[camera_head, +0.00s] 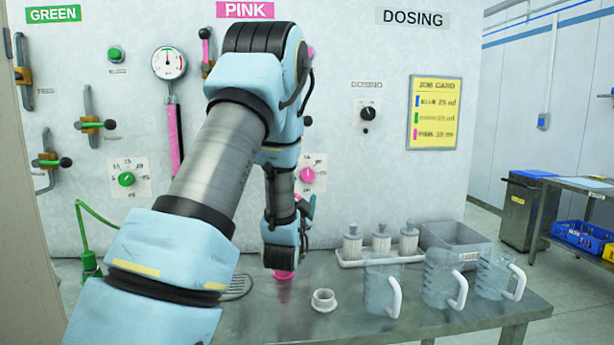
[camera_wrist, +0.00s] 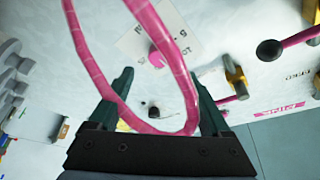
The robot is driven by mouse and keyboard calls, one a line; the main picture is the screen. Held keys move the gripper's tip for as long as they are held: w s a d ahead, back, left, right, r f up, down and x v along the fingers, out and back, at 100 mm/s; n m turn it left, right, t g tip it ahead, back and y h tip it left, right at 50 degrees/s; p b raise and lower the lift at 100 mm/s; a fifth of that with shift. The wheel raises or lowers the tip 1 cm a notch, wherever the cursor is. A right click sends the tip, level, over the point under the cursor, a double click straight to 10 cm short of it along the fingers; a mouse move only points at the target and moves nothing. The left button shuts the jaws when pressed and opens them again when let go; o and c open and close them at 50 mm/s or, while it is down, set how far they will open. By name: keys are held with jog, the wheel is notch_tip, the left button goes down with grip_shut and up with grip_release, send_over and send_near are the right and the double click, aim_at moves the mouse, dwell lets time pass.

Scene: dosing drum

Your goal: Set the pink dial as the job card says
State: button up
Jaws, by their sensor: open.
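The pink dial (camera_head: 307,175) is on a white scale plate on the wall, just right of my forearm. It also shows in the wrist view (camera_wrist: 157,58), partly behind a pink hose; its setting is too small to read. The yellow job card (camera_head: 433,112) hangs on the wall at the right. It has blue, green and pink lines; the pink line seems to read 10 ml, but the print is blurred. My gripper (camera_wrist: 163,90) is open, with the dial beyond its fingertips and apart from them. The pink hose (camera_wrist: 178,55) loops across the view in front of the fingers.
A green dial (camera_head: 126,179) and a black dosing dial (camera_head: 368,113) are on the same wall, with several lever valves at the left. The steel bench holds clear jugs (camera_head: 443,280), a white ring-shaped part (camera_head: 324,300), white bottles (camera_head: 381,238) and a grey bin (camera_head: 455,236).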

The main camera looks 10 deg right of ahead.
aim_at(307, 177)
jog(key=p+x, duration=0.2)
jog(key=x, duration=0.5)
jog(key=shift+w+r+p, duration=0.15)
jog(key=shift+p, duration=0.25)
jog(key=shift+w+d, duration=0.2)
jog(key=shift+w, duration=0.35)
jog(key=shift+c, duration=0.4)
grip_shut()
